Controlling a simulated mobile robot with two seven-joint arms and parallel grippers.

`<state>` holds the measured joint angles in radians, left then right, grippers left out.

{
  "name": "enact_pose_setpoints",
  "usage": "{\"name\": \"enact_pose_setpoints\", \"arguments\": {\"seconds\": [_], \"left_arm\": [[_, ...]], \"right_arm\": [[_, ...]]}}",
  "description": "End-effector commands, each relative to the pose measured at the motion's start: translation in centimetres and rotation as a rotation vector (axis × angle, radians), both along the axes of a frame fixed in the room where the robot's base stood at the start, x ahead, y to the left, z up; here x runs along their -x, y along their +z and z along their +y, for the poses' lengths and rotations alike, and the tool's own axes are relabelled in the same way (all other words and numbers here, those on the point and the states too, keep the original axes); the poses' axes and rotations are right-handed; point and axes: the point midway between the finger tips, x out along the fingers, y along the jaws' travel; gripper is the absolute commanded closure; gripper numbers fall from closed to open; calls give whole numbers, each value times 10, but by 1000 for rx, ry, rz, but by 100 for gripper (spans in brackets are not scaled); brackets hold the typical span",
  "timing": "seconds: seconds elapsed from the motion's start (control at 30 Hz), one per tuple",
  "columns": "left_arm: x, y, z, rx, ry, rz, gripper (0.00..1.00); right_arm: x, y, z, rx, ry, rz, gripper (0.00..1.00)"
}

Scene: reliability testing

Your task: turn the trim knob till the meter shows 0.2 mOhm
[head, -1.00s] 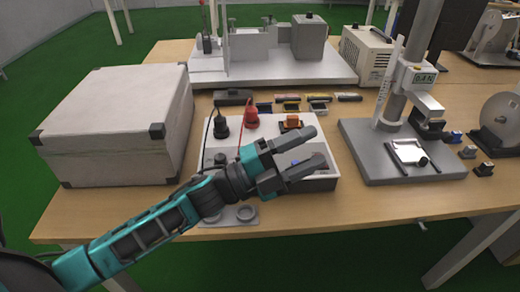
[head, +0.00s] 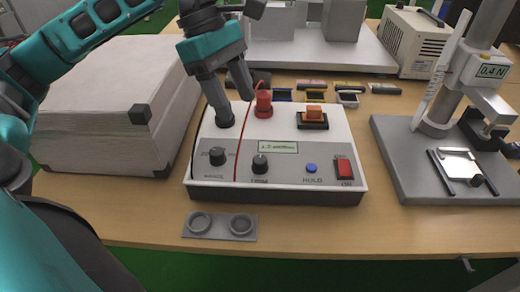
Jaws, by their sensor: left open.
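The meter (head: 208,185) is a white and grey box on the table. Its small green display (head: 278,147) shows a value in mOhm that is too small to read surely. The trim knob (head: 260,163) is black, on the front panel, with nothing touching it. Another black knob (head: 217,156) is left of it. My left gripper (head: 234,104) is open and points down over the meter's back left, with one finger at the black plug (head: 225,121); I cannot tell whether they touch. The red plug (head: 264,104) is just right of the fingers. My right gripper is out of view.
A blue button (head: 311,168) and a red switch (head: 344,168) are right of the trim knob. An orange part (head: 314,112) sits in a black holder on top. A red lead crosses the panel between the knobs. A white case (head: 100,110) stands left, a force stand (head: 410,170) right.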

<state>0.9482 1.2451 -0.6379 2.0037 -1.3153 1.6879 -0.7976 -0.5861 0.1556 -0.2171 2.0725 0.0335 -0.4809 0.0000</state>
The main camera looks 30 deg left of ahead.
Motion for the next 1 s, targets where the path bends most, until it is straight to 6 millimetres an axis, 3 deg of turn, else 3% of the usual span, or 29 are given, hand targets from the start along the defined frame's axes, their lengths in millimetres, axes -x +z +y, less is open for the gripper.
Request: {"name": "enact_pose_setpoints", "arguments": {"seconds": [0.5,0.7,1.0], "left_arm": [[0,-93,-39,6,-2,5,44],[-1,-108,-46,6,0,3,44],[-1,-110,-47,6,0,3,44]], "right_arm": [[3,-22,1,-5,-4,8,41],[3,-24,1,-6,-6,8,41],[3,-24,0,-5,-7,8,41]]}}
